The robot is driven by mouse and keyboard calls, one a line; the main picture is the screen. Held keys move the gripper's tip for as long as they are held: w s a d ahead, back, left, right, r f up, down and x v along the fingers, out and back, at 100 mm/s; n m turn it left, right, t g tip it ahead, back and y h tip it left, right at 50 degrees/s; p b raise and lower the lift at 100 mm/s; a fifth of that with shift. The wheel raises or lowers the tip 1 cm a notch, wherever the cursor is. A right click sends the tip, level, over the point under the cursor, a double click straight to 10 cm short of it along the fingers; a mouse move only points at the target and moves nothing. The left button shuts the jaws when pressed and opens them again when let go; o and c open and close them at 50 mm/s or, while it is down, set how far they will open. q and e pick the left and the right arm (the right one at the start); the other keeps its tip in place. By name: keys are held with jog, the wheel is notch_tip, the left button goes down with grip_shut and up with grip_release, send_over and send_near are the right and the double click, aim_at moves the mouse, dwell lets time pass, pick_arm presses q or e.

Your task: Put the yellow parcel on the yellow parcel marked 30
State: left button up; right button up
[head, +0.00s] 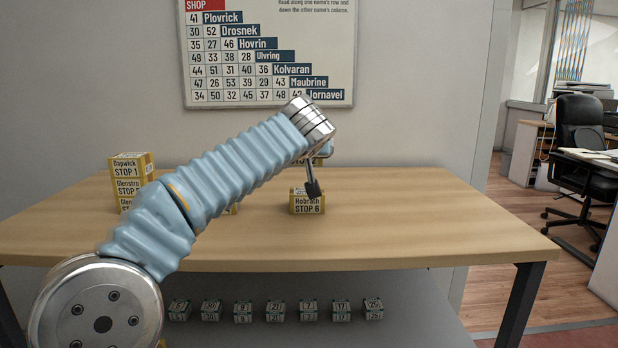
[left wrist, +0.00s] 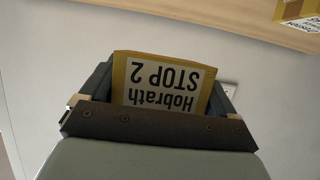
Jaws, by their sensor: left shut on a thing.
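My left gripper (head: 313,186) is over the back middle of the table. In the left wrist view it is shut on a yellow parcel (left wrist: 160,85), whose label reads "Hobrath STOP 2" upside down. In the head view a small yellow patch (head: 318,162) shows just under my wrist; I cannot tell whether it is the held parcel. A yellow parcel (head: 307,204) labelled about "Hobrath STOP 6" stands on the table, partly behind a dark finger. I can read no yellow parcel as marked 30. My right gripper is not in view.
Another is mostly hidden behind my arm. Several small numbered blocks (head: 275,311) sit on a lower shelf. A name chart (head: 270,50) hangs behind. The table's right side (head: 430,215) is clear.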

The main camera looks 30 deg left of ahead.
pick_arm(q)
jog(key=w+f, duration=0.2)
jog(key=shift+a+f, duration=0.3)
jog(key=shift+f, duration=0.05)
jog(key=f, duration=0.1)
jog(key=w+f, duration=0.1)
jog(key=f, duration=0.2)
jog(key=shift+w+a, duration=0.2)
jog(key=shift+a, duration=0.05)
jog(key=shift+f, duration=0.35)
jog(key=shift+f, duration=0.1)
jog(key=shift+f+b, duration=0.1)
jog(key=shift+b, duration=0.2)
jog(key=o, duration=0.9)
jog(key=shift+c, duration=0.2)
